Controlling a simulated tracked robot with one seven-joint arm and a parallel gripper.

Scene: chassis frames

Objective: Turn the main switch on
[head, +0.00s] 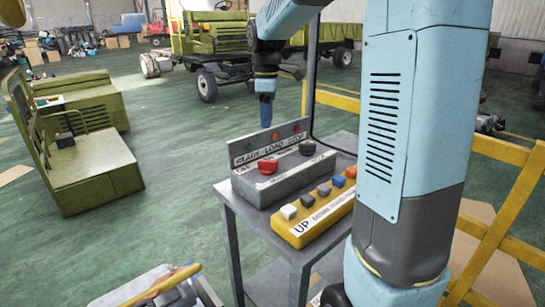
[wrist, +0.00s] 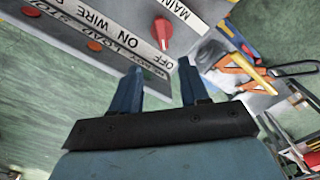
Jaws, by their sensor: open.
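The main switch is a red rotary knob (head: 267,166) on the left of the grey control box (head: 285,183), which stands on a metal table. In the wrist view the red knob (wrist: 163,33) sits beside "MAIN", "ON" and "OFF" lettering, its handle reaching toward the label strip. My gripper (head: 266,118) points down above the box's upright "READY LOAD STOP" panel. In the wrist view my gripper (wrist: 160,68) has its two blue fingers apart and empty, with the knob just beyond the gap between the tips. No contact shows.
A yellow button box (head: 312,220) with several coloured buttons lies in front of the grey box. A black knob (head: 307,147) stands right of the red one. A yellow rail (head: 493,150) runs behind the table. Green floor (head: 170,220) is open to the left.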

